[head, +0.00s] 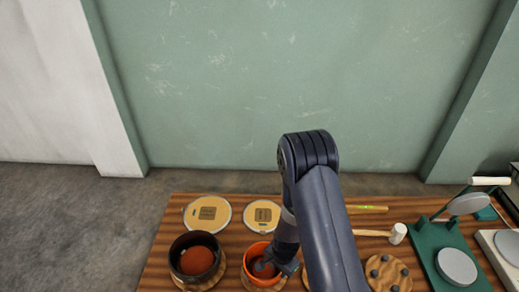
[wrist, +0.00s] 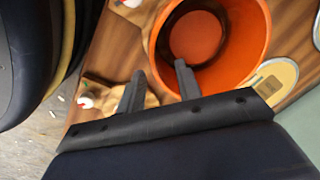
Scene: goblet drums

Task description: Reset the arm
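My gripper (wrist: 160,70) points down at an orange drum shell (wrist: 225,65) in the wrist view. Its two fingers are spread apart with nothing pinched between them. The right finger overlaps the shell's open mouth and the left finger is outside its rim; whether either touches is unclear. In the head view my arm reaches down over the wooden table (head: 160,240), and my gripper (head: 272,264) is at the orange shell (head: 248,268), partly covering it. The shell stands on a wooden base.
A dark shell (head: 180,262) with an orange inside stands left of the orange one. Two round drumheads (head: 208,227) lie behind. A mallet (head: 398,233), a knobbed wooden disc (head: 388,272) and a green stand (head: 440,237) are to the right. The air above the table is clear.

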